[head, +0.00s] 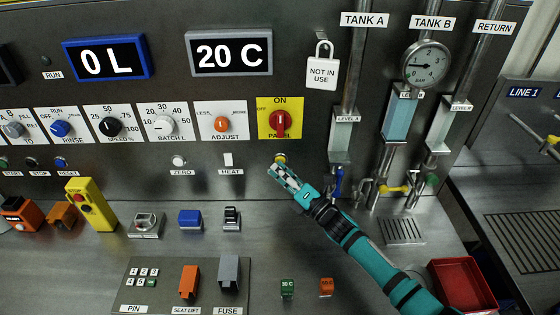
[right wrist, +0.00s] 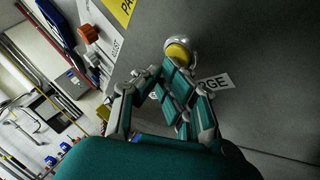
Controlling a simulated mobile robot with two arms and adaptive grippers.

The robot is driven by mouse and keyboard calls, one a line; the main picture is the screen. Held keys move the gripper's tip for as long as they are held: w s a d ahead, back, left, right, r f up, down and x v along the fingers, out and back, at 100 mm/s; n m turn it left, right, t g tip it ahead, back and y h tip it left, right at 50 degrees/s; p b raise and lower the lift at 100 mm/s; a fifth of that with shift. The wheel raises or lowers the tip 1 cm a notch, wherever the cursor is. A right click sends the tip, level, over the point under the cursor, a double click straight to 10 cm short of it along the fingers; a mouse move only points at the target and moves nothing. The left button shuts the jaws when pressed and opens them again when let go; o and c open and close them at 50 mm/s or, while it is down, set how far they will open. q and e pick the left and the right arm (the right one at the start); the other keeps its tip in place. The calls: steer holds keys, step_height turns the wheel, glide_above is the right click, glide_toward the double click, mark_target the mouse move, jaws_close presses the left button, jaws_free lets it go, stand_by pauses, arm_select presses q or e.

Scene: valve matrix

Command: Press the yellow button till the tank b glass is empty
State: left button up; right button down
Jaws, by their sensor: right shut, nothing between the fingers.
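The yellow button (head: 280,158) is on the panel below the red PANEL switch. It also shows in the right wrist view (right wrist: 178,51), with a pale metal ring around it and a label ending in "RGE" beside it. My right gripper (head: 278,170) is shut and empty, its fingertips at the button's lower edge. In the right wrist view, the gripper (right wrist: 167,76) overlaps part of the button; I cannot tell whether it is pressed. The tank B glass (head: 396,121) is at the right and shows pale blue liquid. My left gripper is not in view.
The tank A glass (head: 340,142) and return glass (head: 440,128) flank the tank B glass. A blue-handled valve (head: 338,181) and yellow-handled valve (head: 394,189) sit below, near my right arm. A red bin (head: 462,284) stands at the lower right.

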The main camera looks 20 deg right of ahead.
steer(key=shift+s+a, duration=0.15)
steer(key=shift+s, duration=0.5)
steer(key=shift+s+a+p, duration=0.25)
steer(key=shift+s+p, duration=0.05)
steer(key=shift+s, duration=0.5)
steer(key=shift+s+a+p, duration=0.2)
steer(key=shift+s+p, duration=0.15)
steer(key=shift+s, duration=0.45)
steer(key=shift+s+a+p, duration=0.25)
steer(key=shift+s+p, duration=0.05)
steer(key=shift+s, duration=0.5)
